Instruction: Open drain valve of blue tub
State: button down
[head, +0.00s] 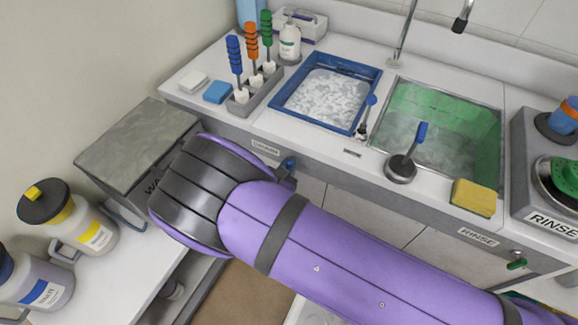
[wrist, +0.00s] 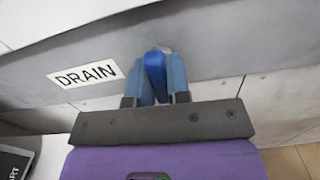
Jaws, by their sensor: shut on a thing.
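The blue tub (head: 281,107) is set into the counter and filled with white foam. Its drain valve has a blue handle (wrist: 155,72) on the counter's front panel, right of a white DRAIN label (wrist: 86,74). My gripper (wrist: 160,78) is shut on this blue handle, with one finger on each side of it. In the head view my gripper (head: 288,172) is at the front panel below the blue tub, and my purple arm hides part of the panel. The valve's body is hidden behind the handle and fingers.
A green-lined sink (head: 436,107) is right of the tub, with a RINSE label (head: 478,237) and green valve handle (head: 517,264) below it. A grey-lidded bin (head: 137,144) stands at the left. Bottles (head: 77,232) stand on a lower left surface.

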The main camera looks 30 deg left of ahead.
jog(key=shift+n, duration=0.5)
jog(key=c, duration=1.1)
grip_release()
jog(key=shift+s, duration=0.15)
jog(key=s, duration=1)
jog(key=shift+s+a, duration=0.15)
jog(key=shift+s, duration=0.15)
